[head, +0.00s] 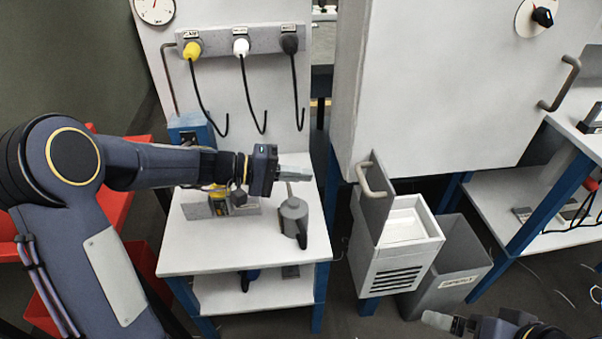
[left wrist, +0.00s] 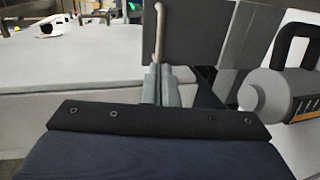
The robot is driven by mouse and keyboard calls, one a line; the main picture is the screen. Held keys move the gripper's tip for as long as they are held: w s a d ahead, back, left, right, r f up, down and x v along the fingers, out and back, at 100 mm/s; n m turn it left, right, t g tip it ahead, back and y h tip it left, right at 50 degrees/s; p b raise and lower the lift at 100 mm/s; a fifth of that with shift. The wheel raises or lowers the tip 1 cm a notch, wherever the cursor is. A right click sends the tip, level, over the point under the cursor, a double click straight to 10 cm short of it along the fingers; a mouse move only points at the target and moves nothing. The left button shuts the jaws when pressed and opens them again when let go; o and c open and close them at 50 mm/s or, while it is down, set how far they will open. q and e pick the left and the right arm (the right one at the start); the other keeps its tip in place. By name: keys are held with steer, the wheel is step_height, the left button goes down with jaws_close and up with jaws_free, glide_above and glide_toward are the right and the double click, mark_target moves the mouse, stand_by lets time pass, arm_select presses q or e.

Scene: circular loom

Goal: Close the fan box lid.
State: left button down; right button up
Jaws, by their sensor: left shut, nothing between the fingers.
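The fan box (head: 398,264) is a white box with dark slots in its front, right of the small table. Its grey lid (head: 378,212) stands upright at the box's left side, so the white inside shows. A pale bar handle (head: 370,182) is on the lid. My left gripper (head: 308,173) is shut and empty, above the table and left of the lid, apart from it in the head view. In the left wrist view its fingertips (left wrist: 160,72) point toward the lid (left wrist: 198,32) and handle (left wrist: 159,30). My right gripper (head: 428,318) is low at the right; its finger gap is unclear.
A grey tool (head: 293,215) stands on the white table (head: 220,260) under my left gripper. A grey bin (head: 455,270) is right of the fan box. A large white cabinet (head: 440,90) rises behind it. Plugs with hanging cables are on the left panel.

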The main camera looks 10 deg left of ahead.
mark_target(360, 180)
arm_select(q)
steer(key=x, duration=1.1)
steer(key=shift+b, duration=0.3)
steer(key=shift+a, duration=0.1)
